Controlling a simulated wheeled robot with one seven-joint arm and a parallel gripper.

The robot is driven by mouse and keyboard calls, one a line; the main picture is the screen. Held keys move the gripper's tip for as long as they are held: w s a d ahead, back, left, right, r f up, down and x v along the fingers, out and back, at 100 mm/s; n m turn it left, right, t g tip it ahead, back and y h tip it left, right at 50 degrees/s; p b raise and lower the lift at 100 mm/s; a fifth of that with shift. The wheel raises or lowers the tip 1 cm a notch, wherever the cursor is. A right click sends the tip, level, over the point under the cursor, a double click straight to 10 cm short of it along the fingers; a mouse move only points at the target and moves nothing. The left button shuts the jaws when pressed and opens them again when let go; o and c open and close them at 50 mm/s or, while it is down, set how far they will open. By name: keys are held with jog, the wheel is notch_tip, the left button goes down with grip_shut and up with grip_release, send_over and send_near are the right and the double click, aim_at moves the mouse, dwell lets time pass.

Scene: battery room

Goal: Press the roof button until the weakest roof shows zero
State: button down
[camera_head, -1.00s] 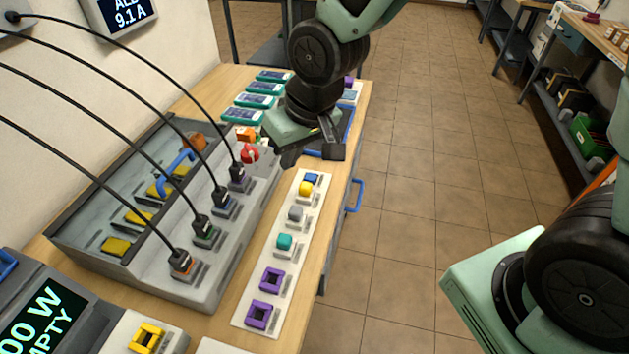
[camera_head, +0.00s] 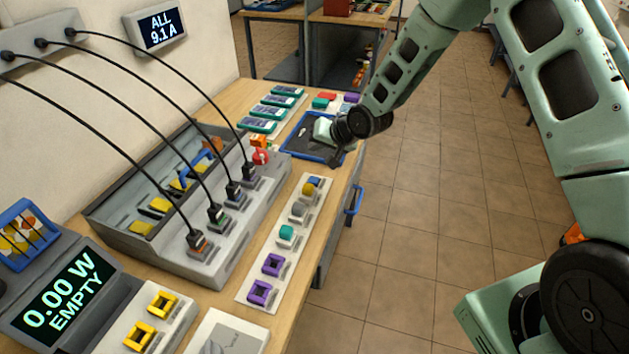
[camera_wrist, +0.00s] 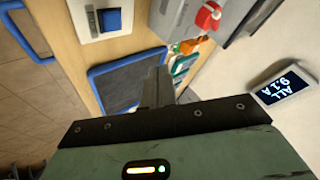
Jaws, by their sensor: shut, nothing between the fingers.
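A wall display (camera_head: 155,27) reads "ALL 9.1 A"; it also shows at the right of the wrist view (camera_wrist: 285,85). A white strip (camera_head: 250,285) on the bench holds a row of small coloured pieces, with a blue square one (camera_head: 313,182) at its far end. That blue piece shows large at the top of the wrist view (camera_wrist: 111,19). I cannot tell which control is the roof button. My gripper (camera_head: 337,160) is shut and empty, over the near right part of the blue-rimmed tray (camera_head: 292,151). Its fingers (camera_wrist: 157,85) touch no button.
A grey console (camera_head: 190,262) with several black-cabled plugs fills the bench's left side. A red knob (camera_head: 260,156) stands at its far end. Teal devices (camera_head: 268,112) lie behind. A second display (camera_head: 68,295) reads "0.00 W EMPTY". The floor right of the bench is clear.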

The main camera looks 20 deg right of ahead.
aim_at(316, 181)
notch_tip(316, 181, down, 9)
jog(key=b, duration=0.6)
jog(key=shift+r, duration=0.1)
dwell(2.1)
jog(key=shift+f+b, duration=0.4)
jog(key=shift+b, duration=0.05)
jog(key=shift+f+b, duration=0.3)
jog(key=shift+f, duration=0.1)
dwell(0.4)
jog(key=shift+r, duration=0.15)
jog(key=shift+r+p, duration=0.55)
jog(key=shift+r, duration=0.15)
